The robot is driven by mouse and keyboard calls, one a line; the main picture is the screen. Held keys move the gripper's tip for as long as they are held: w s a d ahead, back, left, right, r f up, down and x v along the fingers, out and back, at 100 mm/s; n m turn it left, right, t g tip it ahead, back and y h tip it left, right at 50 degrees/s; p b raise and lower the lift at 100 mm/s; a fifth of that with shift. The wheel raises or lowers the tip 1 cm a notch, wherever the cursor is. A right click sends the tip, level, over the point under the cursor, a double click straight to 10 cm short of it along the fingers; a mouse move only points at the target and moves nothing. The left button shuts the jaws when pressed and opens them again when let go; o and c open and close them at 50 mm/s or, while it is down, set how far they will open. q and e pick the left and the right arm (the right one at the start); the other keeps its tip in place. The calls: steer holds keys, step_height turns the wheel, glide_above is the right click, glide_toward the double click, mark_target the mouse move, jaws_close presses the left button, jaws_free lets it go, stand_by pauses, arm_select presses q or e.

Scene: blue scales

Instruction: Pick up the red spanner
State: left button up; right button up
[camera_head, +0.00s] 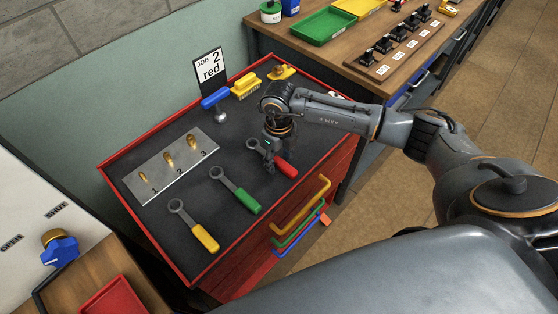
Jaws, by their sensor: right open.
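The red spanner lies on the dark top of the red tool cabinet, with its red handle (285,165) toward the front right and its grey ring head (252,144) toward the back left. My right gripper (270,164) points down over the spanner's shaft, between ring and handle, and partly hides it. Its jaws are open, and I cannot tell whether they touch the spanner. A green spanner (236,190) and a yellow spanner (194,226) lie to the left in a row. My left gripper does not show.
A plate (150,184) with several numbered brass pieces lies behind the spanners. A blue-handled tool (215,98), a yellow brush (246,85) and a "JOB 2 red" sign (209,69) stand at the back. The cabinet has a raised red rim (130,148). A wooden bench (330,58) stands behind right.

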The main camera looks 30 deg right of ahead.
jaws_close()
